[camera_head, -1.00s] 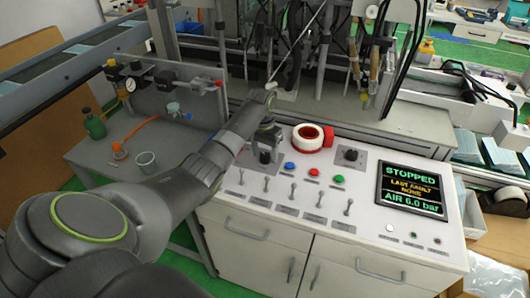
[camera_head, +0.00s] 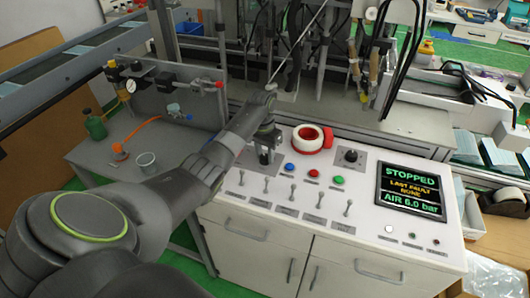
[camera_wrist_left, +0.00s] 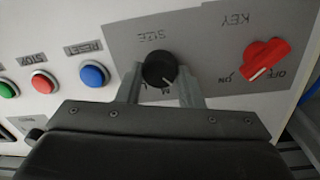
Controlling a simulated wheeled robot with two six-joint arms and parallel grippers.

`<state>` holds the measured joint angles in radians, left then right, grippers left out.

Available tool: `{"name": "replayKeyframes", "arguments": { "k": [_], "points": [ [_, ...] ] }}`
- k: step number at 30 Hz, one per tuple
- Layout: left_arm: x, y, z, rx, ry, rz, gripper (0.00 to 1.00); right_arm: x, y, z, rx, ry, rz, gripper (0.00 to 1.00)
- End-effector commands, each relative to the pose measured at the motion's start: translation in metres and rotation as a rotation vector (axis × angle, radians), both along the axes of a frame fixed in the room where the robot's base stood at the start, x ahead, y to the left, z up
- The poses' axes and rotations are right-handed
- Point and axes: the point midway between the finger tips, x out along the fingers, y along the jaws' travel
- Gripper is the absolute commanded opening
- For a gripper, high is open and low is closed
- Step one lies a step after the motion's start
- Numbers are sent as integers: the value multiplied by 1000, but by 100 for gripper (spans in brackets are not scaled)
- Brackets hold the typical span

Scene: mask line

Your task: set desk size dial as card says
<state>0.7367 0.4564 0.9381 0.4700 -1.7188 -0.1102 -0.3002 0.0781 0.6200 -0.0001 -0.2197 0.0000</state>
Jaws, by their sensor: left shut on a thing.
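The size dial (camera_wrist_left: 160,70) is a black round knob on a grey plate marked SIZE, which appears upside down in the left wrist view. Its white pointer line faces the lower right of that view, near small letters partly hidden by the gripper. My left gripper (camera_head: 265,158) is shut on the dial, with one finger on each side of it. In the head view the gripper hides most of the dial. The card cannot be made out in these frames. My right gripper is not in view.
A red key switch (camera_wrist_left: 265,60) sits beside the dial. The screen (camera_head: 411,193) reads STOPPED.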

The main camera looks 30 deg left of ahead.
Motion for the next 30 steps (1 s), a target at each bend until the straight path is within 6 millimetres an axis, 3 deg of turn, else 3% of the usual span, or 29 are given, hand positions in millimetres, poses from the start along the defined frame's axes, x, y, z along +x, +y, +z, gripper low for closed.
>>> {"name": "replayKeyframes", "arguments": {
  "k": [12, 30],
  "points": [
    [1, -1, 4, -1, 0, -320, 11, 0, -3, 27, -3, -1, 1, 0],
    [2, -2, 2, 1, -3, -681, 11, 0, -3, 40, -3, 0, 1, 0]
  ]
}}
